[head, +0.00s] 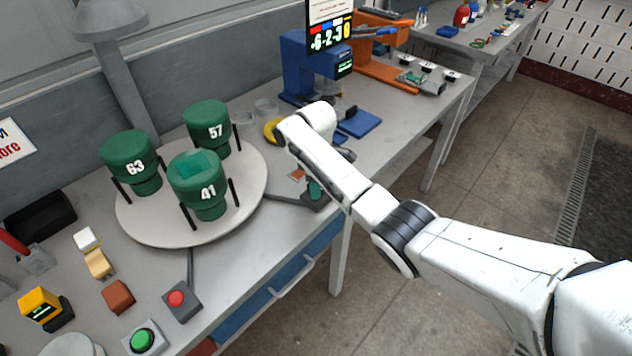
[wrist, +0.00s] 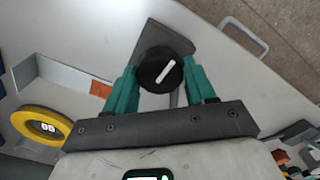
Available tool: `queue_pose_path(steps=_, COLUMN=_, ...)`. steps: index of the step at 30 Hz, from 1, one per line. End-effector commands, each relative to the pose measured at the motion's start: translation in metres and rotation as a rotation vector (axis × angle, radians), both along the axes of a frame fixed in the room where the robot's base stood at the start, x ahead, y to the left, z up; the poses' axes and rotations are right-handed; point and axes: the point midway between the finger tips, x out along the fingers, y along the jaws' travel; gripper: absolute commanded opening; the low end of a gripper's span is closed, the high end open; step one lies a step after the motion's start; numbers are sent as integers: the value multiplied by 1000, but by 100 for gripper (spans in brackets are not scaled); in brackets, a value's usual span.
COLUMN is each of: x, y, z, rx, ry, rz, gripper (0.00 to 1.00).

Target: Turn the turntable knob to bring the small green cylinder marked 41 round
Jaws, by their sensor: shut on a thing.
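The white round turntable (head: 160,228) carries three green cylinders. The cylinder marked 41 (head: 200,186) stands at its front, nearest my side. The cylinder marked 63 (head: 130,160) is at the left and the cylinder marked 57 (head: 207,128) is at the back. Each stands between dark upright pins. The black round knob (wrist: 160,70) with a white pointer line shows in the wrist view on a grey base, its line slanting up to the right. My gripper (wrist: 159,78) has its green fingers on both sides of it, shut on it. In the head view my arm mostly hides the knob.
A yellow ring (wrist: 42,126) lies close to the left of my gripper in the wrist view. A red-button box (head: 180,300) and a green-button box (head: 144,340) stand at the table front. A blue machine (head: 312,68) stands behind my arm.

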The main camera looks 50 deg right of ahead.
Motion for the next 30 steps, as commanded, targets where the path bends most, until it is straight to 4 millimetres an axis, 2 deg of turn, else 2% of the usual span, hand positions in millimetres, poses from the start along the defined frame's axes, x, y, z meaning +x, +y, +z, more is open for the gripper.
queue_pose_path(steps=18, x=0, y=0, z=0, rx=1, ry=1, rz=-520, gripper=24)
queue_pose_path(steps=30, x=0, y=0, z=0, rx=0, ry=1, rz=-687, gripper=24)
